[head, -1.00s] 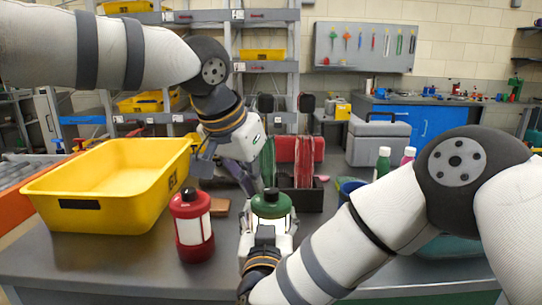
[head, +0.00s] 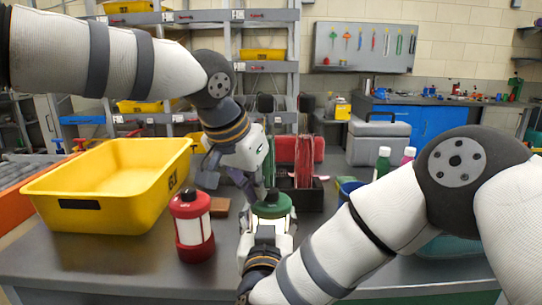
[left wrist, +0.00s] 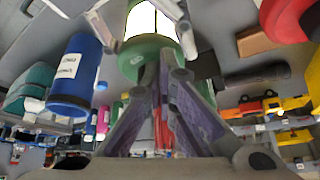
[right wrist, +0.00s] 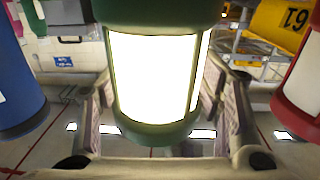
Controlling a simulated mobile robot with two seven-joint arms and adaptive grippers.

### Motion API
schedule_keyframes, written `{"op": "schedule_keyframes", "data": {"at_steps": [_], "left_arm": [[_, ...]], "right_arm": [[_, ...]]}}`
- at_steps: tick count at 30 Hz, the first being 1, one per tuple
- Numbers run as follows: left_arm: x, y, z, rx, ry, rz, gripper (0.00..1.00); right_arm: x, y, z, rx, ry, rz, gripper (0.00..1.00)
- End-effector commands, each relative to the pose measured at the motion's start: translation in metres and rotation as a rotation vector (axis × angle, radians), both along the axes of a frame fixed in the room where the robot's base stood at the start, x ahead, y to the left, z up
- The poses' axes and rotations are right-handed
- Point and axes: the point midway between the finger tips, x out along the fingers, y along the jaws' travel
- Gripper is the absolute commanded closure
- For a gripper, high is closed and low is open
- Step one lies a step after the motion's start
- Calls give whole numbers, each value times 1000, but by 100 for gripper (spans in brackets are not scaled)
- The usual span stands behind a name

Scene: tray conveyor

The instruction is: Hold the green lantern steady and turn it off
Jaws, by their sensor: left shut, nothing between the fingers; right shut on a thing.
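The green lantern (head: 272,205) stands near the table's front, partly hidden by my right arm. Its green top shows in the left wrist view (left wrist: 150,55), and its bright white panel fills the middle of the right wrist view (right wrist: 155,80); the panel looks lit. My right gripper (head: 266,230) is shut on the lantern, with a finger on each side of its body. My left gripper (head: 260,188) is shut and empty, its fingertips (left wrist: 167,72) at the lantern's green top. I cannot tell whether they touch it. The switch is not clearly visible.
A red lantern (head: 194,248) stands left of the green one, with a brown block (head: 219,207) behind. A yellow bin (head: 105,205) fills the table's left. A blue container (head: 349,187) and bottles (head: 383,163) stand at right, a dark holder (head: 312,195) behind.

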Motion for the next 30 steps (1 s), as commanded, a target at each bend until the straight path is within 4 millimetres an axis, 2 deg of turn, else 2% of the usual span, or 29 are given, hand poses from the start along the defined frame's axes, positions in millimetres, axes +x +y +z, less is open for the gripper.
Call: {"op": "schedule_keyframes", "data": {"at_steps": [14,30], "left_arm": [[2,-4,-1,-2,0,0,100],[-6,-16,-1,0,1,-1,100]], "right_arm": [[-1,1,-2,-1,4,2,80],[-1,2,-2,0,5,5,80]]}}
